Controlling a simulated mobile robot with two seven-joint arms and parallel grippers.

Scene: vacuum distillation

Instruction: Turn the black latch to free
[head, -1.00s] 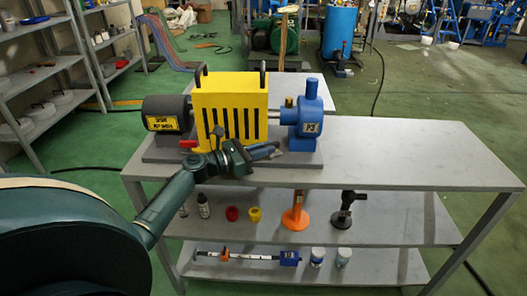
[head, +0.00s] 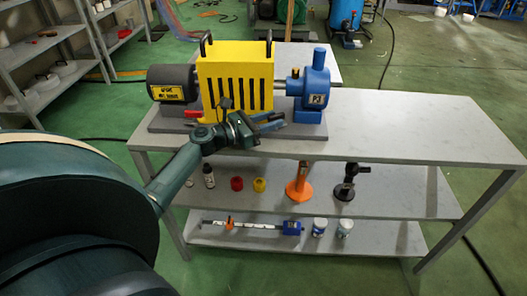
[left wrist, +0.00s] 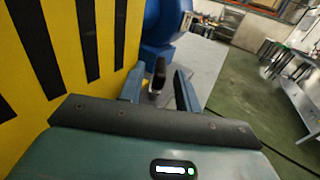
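The yellow guard (head: 234,80) with black slots stands on the bench between a dark motor (head: 172,84) and the blue pump marked P3 (head: 311,88). My left gripper (head: 272,123) is in front of the guard's lower right part, pointing right toward the pump. In the left wrist view its two blue fingers (left wrist: 159,84) are apart. A small upright black piece, seemingly the black latch (left wrist: 159,73), shows between the fingers with gaps on both sides. In the head view I cannot make out the latch behind the gripper. My right gripper is not in view.
A red handle (head: 194,114) is at the guard's lower left. The bench top (head: 420,130) is clear to the right. The shelves below hold bottles, red and yellow caps, an orange stand (head: 299,185) and jars. Storage racks (head: 50,60) stand at the far left.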

